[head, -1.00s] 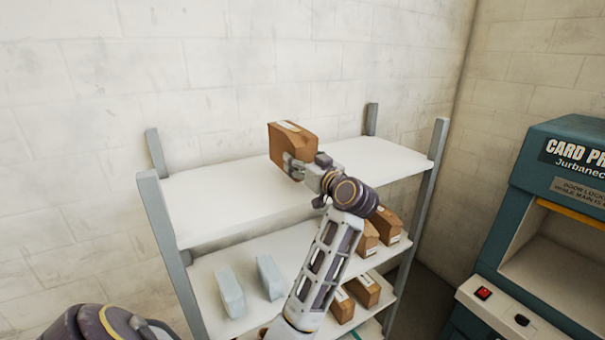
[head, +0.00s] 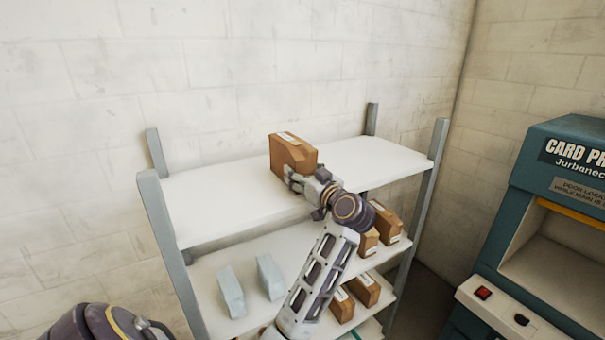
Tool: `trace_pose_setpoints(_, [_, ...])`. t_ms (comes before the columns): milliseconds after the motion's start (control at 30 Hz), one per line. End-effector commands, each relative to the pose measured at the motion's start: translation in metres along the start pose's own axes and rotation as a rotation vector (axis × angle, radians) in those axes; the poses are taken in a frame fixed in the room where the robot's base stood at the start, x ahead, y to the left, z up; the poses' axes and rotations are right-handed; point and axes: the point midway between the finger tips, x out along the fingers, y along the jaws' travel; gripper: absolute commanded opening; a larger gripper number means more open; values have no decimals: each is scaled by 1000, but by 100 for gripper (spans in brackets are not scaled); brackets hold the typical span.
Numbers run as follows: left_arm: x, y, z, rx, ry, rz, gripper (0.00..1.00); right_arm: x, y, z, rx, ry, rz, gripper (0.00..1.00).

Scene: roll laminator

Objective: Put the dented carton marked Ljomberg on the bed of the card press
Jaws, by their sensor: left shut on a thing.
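A brown carton (head: 291,152) with a pale label on its top is at the middle of the shelf unit's top board. My left gripper (head: 296,178) is shut on its near lower side. I cannot read the label or tell whether this carton is dented, nor whether it touches the board. The teal card press (head: 560,160) stands at the right, with a wide opening in its front; its bed (head: 560,270) shows only in part inside. My right gripper is not in view.
The shelf unit's top board (head: 210,205) is otherwise bare. Lower boards hold several brown cartons (head: 386,225) and two pale blue blocks (head: 231,292). Grey posts (head: 430,190) stand at the corners. A red switch (head: 483,293) is on the press's front ledge.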

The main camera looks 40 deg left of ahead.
Motion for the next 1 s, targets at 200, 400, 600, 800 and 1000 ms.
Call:
trace_pose_setpoints(200, [0,0,2,0,0,-1,40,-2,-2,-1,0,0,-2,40])
trace_pose_setpoints(400, [0,0,2,0,0,0,86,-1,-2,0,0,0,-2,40])
trace_pose_setpoints(600, [0,0,2,0,0,0,86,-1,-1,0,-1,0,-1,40])
trace_pose_setpoints(800, [0,0,1,-1,0,0,86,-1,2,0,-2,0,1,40])
trace_pose_setpoints(1000, [-5,0,-1,1,0,1,86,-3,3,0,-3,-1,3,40])
